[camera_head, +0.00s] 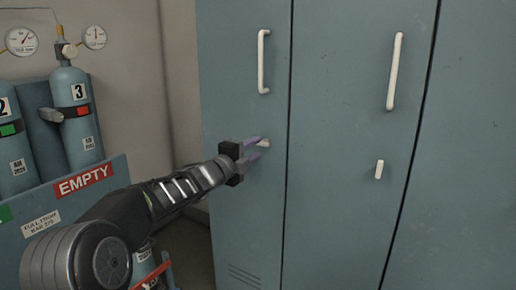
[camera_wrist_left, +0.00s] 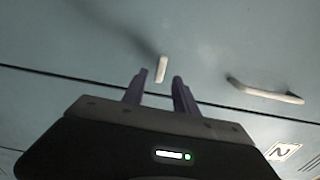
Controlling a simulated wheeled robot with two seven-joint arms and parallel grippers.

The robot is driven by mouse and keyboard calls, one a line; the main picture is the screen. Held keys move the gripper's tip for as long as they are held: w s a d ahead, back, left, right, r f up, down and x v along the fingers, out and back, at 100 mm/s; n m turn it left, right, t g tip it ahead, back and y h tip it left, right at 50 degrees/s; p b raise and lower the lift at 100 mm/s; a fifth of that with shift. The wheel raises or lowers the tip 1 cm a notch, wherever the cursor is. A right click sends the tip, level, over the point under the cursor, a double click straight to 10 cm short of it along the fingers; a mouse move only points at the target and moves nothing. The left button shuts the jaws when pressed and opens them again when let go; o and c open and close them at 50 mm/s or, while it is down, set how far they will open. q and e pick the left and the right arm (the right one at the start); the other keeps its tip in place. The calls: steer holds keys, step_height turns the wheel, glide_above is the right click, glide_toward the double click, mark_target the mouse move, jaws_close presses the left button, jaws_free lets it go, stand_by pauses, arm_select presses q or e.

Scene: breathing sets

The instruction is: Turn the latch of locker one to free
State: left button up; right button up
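The left locker door (camera_head: 240,200), which I take as locker one, has a small white latch (camera_head: 264,143) near its right edge. The latch lies roughly crosswise to the long white handle (camera_head: 264,62) above it. My left gripper (camera_head: 257,147) is at the latch with its two purple fingers apart. In the left wrist view, the latch (camera_wrist_left: 162,69) shows in line with the gap between the fingertips of my left gripper (camera_wrist_left: 158,82), just beyond them. I cannot tell whether they touch it. My right gripper is not in view.
The neighbouring door (camera_head: 340,220) has a handle (camera_head: 395,71) and an upright latch (camera_head: 379,169). A label with a 2 (camera_wrist_left: 283,151) shows in the wrist view. At left, a rack marked EMPTY (camera_head: 85,181) holds blue cylinders (camera_head: 72,118) with gauges above, close to my left arm.

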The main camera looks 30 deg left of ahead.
arm_select(q)
steer(key=s, duration=0.4)
steer(key=shift+s, duration=0.3)
